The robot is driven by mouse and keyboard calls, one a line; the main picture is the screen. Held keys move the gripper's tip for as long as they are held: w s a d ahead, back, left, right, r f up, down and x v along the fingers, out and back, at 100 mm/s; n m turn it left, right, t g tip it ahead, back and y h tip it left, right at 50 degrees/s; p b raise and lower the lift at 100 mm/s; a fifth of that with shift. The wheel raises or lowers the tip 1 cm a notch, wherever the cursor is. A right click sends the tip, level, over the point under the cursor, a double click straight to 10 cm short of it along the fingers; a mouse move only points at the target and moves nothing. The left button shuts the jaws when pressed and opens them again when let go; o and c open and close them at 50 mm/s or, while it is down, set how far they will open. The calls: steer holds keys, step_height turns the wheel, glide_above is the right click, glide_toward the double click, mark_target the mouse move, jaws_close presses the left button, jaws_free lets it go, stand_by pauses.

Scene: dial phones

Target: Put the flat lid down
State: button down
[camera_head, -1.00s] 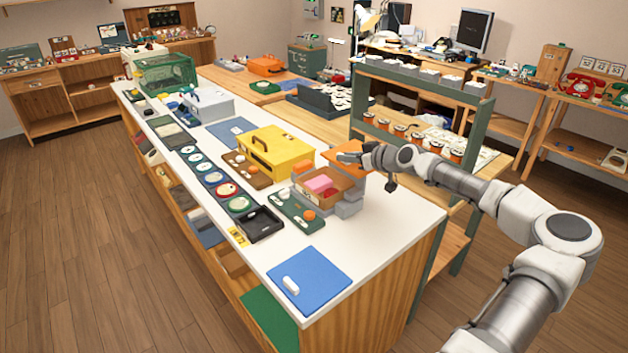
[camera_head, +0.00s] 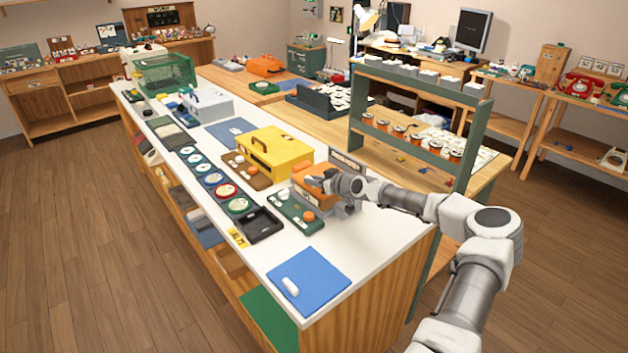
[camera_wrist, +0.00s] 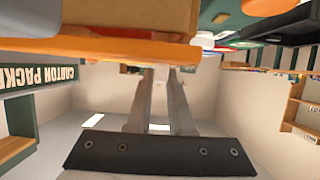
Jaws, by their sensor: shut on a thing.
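The flat orange lid (camera_head: 308,172) is over the small open box, whose pink contents are now hidden. My gripper (camera_head: 322,183) is shut on the lid at its near right side. In the wrist view, which looks upside down, the lid (camera_wrist: 100,46) is a broad orange band between my two fingers (camera_wrist: 155,75) and a tan box wall (camera_wrist: 140,14). The lid lies close against the box; I cannot tell whether it rests fully on the rim.
A yellow case (camera_head: 275,153) stands just behind and left of the box. A green board with orange and white parts (camera_head: 297,212) lies in front. A grey upright panel (camera_head: 347,163) stands behind. A blue mat (camera_head: 310,282) lies on the near white counter.

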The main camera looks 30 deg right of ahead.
steer(key=shift+f+b, duration=0.2)
steer(key=shift+b, duration=0.25)
steer(key=shift+f, duration=0.15)
steer(key=c, duration=0.8)
jaws_free()
steer(key=shift+r+p, duration=0.7)
steer(key=v, duration=1.1)
steer(key=shift+s+f+b, duration=0.15)
steer(key=shift+s+b, duration=0.2)
steer(key=shift+s, duration=0.15)
